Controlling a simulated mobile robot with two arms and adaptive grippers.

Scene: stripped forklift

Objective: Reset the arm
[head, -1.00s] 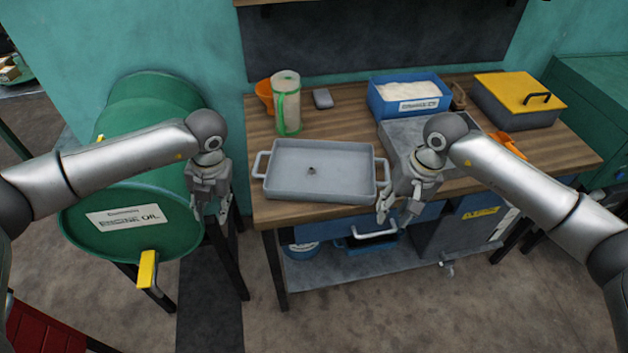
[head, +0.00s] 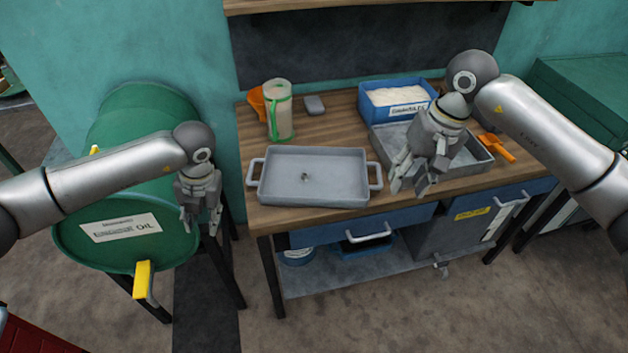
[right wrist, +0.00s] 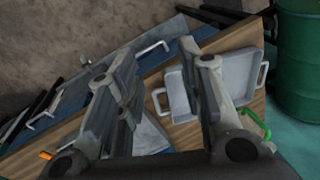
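My right gripper (head: 410,188) hangs above the front of the bench, between the grey handled tray (head: 336,200) and a second grey tray (head: 478,164). In the right wrist view its two fingers (right wrist: 165,95) are well apart with nothing held between them. The handled tray also shows in that view (right wrist: 238,72), partly behind a finger. My left gripper (head: 201,226) hangs in front of the green oil drum (head: 135,250), left of the bench. Its fingers point down and are apart, with nothing seen between them.
The wooden bench (head: 270,216) holds a green-handled jug (head: 281,115), an orange container (head: 256,104), a blue bin (head: 367,103) of white material and an orange tool (head: 496,147). A yellow drum handle (head: 142,280) juts out near my left gripper. The floor in front is clear.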

